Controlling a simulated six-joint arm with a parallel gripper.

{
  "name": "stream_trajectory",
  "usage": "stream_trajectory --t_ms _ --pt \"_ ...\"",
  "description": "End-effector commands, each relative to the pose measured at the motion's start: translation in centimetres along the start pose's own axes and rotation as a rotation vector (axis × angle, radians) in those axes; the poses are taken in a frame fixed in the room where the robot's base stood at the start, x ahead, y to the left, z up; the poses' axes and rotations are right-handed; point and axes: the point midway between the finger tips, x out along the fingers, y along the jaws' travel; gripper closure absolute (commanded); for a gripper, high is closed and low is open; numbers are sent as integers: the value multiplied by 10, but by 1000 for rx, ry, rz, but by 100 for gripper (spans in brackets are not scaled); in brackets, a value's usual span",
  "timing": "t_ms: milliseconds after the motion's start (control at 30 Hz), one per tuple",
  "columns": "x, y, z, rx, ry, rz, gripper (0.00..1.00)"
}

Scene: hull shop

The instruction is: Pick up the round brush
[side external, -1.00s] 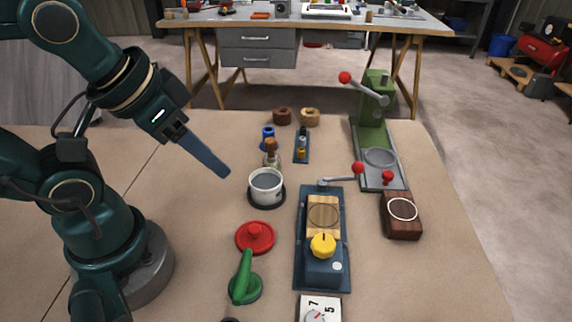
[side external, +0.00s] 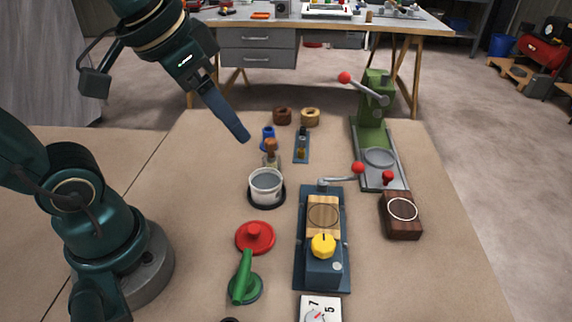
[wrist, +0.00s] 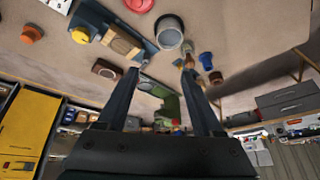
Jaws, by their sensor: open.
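The round brush (side external: 271,147) has a brown wooden top and a paler lower part. It stands upright just behind the white cup of grey contents (side external: 266,184) in the side view. In the wrist view the brush (wrist: 188,62) shows close by the right finger's tip, small and partly hidden. My gripper (side external: 243,136) points down and to the right, in the air to the left of the brush. In the wrist view its two fingers (wrist: 160,74) are spread, with nothing held between them.
A blue fitting (side external: 268,137) stands just behind the brush, and a narrow blue rack (side external: 301,145) is to its right. Two rings, brown (side external: 282,116) and tan (side external: 310,116), lie farther back. A green lever press (side external: 373,130) stands right. The table left of the brush is clear.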

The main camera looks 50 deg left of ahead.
Motion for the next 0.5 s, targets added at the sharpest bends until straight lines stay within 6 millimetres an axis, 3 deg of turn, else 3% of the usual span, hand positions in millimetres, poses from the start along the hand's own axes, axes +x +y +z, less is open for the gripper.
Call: stream_trajectory --t_ms 267,500 --pt "27 -28 -57 9 -144 -6 32" --pt "78 -58 -84 -12 -279 5 32"
